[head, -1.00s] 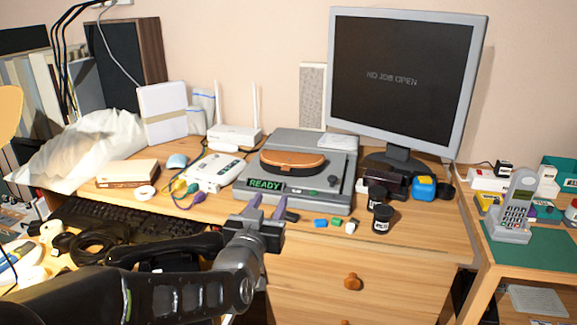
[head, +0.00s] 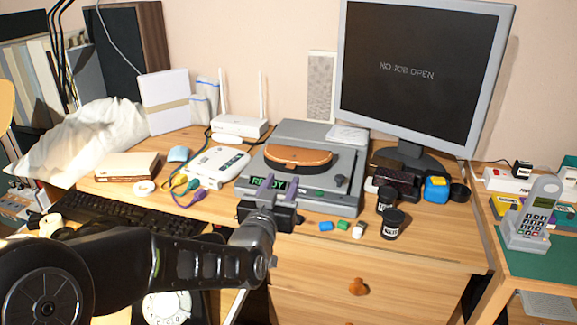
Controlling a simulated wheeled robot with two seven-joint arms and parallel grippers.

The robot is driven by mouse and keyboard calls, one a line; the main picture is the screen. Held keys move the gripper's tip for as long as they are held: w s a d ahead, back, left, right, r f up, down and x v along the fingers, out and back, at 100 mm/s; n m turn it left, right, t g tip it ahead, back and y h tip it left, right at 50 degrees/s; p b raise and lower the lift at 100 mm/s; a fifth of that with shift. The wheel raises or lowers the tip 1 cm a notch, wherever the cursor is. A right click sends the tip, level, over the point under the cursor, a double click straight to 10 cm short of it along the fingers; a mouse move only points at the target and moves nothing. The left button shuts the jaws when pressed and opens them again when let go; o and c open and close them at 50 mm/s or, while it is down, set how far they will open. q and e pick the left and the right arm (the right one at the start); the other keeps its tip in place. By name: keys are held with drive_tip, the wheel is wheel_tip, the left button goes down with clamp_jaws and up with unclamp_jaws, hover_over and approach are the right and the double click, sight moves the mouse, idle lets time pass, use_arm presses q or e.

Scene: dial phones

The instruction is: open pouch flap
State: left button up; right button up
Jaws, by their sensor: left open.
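A brown-orange pouch (head: 298,158) with a dark rim lies on the grey flat device (head: 335,200). Its flap looks closed, though the detail is small. My left gripper (head: 278,189) is open and empty, its two purple fingers pointing up at the device's front edge. It is in front of and below the pouch, apart from it in the picture, and partly covers the green READY display (head: 264,183). My right gripper is not in view.
Black film canisters (head: 392,224) and small coloured blocks (head: 343,226) lie right of the gripper. A monitor (head: 420,75) stands behind. A white box with colored plugs (head: 215,166) is left of the device. A keyboard (head: 130,218) lies front left.

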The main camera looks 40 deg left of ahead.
sight(288, 182)
use_arm(q)
drive_tip(key=x, duration=0.6)
drive_tip(key=shift+w+a, duration=0.1)
drive_tip(key=shift+w, duration=0.05)
drive_tip(key=shift+c, duration=0.5)
clamp_jaws()
idle(0.8)
